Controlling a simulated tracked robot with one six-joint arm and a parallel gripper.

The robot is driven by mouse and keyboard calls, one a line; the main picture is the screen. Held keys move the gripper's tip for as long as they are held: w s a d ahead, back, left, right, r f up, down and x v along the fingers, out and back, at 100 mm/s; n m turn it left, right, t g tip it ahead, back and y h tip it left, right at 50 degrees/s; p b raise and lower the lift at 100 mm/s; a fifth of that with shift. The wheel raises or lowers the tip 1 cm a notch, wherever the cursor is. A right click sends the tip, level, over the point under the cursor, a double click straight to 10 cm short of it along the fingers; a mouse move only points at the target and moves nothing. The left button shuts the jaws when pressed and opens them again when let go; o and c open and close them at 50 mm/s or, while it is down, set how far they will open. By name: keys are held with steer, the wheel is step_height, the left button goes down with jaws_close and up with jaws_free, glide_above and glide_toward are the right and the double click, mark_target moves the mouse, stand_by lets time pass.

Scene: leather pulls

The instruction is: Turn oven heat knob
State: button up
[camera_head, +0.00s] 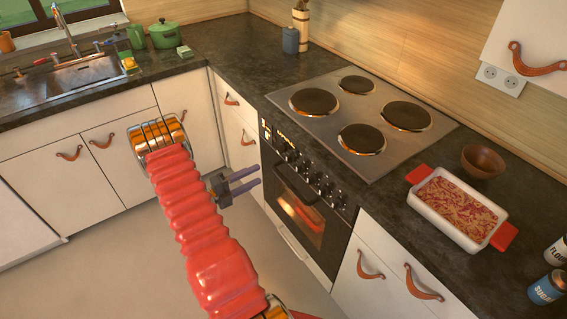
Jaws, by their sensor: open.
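The oven (306,215) is built in under the dark counter, with a lit window in its door. A row of dark knobs (303,165) runs along its black front panel above the door. I cannot tell which knob sets the heat. My gripper (250,181) is open and empty, with two grey-purple fingers pointing right toward the oven front. It appears left of the door and below the knobs in the picture, apart from them. My red sleeved arm hides part of the floor and cabinets.
A steel hob (387,153) with dark burners lies above the oven. A white baking dish (452,207) with red handles, a brown bowl (482,160) and a blue sugar can (547,287) stand on the right counter. Cabinets with leather pulls flank the oven. The floor (130,262) is clear.

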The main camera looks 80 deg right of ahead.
mark_target(287, 161)
steer(key=x, duration=1.3)
steer(key=shift+s+d, duration=0.25)
steer(key=shift+s, duration=0.1)
steer(key=shift+c, duration=0.5)
steer(key=c, duration=0.9)
steer(key=shift+a, duration=0.15)
